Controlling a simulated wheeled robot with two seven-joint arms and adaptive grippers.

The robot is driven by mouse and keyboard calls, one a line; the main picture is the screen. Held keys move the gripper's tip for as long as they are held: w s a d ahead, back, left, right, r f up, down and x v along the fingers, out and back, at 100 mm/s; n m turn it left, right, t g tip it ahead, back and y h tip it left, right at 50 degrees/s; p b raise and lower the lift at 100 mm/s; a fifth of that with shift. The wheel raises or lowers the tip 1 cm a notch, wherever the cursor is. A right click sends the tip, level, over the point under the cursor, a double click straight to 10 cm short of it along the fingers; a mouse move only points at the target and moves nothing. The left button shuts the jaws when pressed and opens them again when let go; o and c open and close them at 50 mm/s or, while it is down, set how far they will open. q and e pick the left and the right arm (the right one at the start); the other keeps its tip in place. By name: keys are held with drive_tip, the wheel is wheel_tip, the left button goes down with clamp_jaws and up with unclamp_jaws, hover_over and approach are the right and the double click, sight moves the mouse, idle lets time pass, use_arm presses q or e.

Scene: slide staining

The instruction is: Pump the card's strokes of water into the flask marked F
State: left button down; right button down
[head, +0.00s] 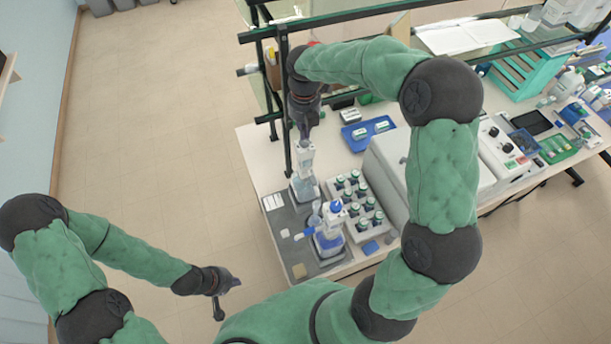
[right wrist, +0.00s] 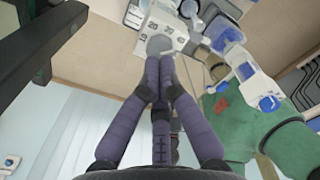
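A bottle-top dispenser (head: 304,184) with a pale head stands toward the back of the dark tray (head: 283,222). My right gripper (head: 304,132) is directly above it, pointing down. In the right wrist view its fingertips (right wrist: 160,50) are together over a round grey top; I cannot tell whether they touch it. A second dispenser (head: 328,240), with a blue cap, stands nearer the front; blue-capped parts also show in the right wrist view (right wrist: 268,103). Small clear glassware (head: 314,217) stands between them; no F is readable. A small white card (head: 272,202) lies on the tray's left. My left gripper (head: 226,290) appears open and empty, away from the bench.
A pale rack (head: 377,222) of several dark-capped vials stands right of the dispensers. A large grey-white machine (head: 391,165) is beyond it. A blue tray (head: 368,133) lies further back. A dark green shelf frame (head: 285,95) rises beside my right gripper. The floor at left is clear.

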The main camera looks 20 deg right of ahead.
drive_tip(key=shift+r+p, duration=1.85)
drive_tip(key=shift+r, duration=0.7)
